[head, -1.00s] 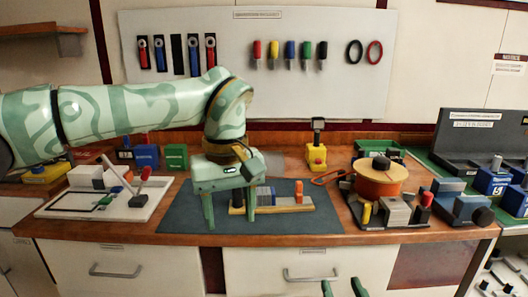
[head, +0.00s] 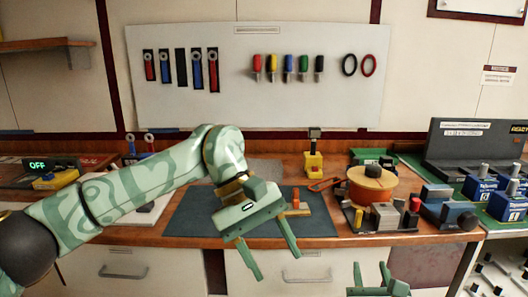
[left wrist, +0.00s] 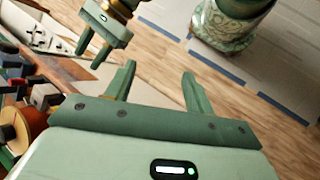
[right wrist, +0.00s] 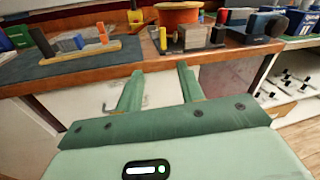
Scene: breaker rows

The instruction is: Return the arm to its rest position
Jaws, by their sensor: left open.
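My left arm reaches in from the left in the head view. Its gripper (head: 274,264) is open and empty, tilted downward in front of the bench edge. The left wrist view shows its two fingers (left wrist: 159,72) apart with floor beyond. My right gripper (head: 370,268) is low at the bottom right of the head view. In the right wrist view its fingers (right wrist: 160,72) are apart and empty, below the bench edge. The breaker rail (right wrist: 80,52) lies on the dark mat (head: 200,213), with grey and blue blocks and an orange end piece (head: 296,199). My left gripper partly hides the rail in the head view.
An orange spool (head: 370,184) and a small tool stand are on the bench at right. A yellow block with a lever (head: 313,163) stands behind the mat. Blue-and-grey boxes (head: 483,190) stand farther right. Drawers (head: 125,262) are below the bench edge.

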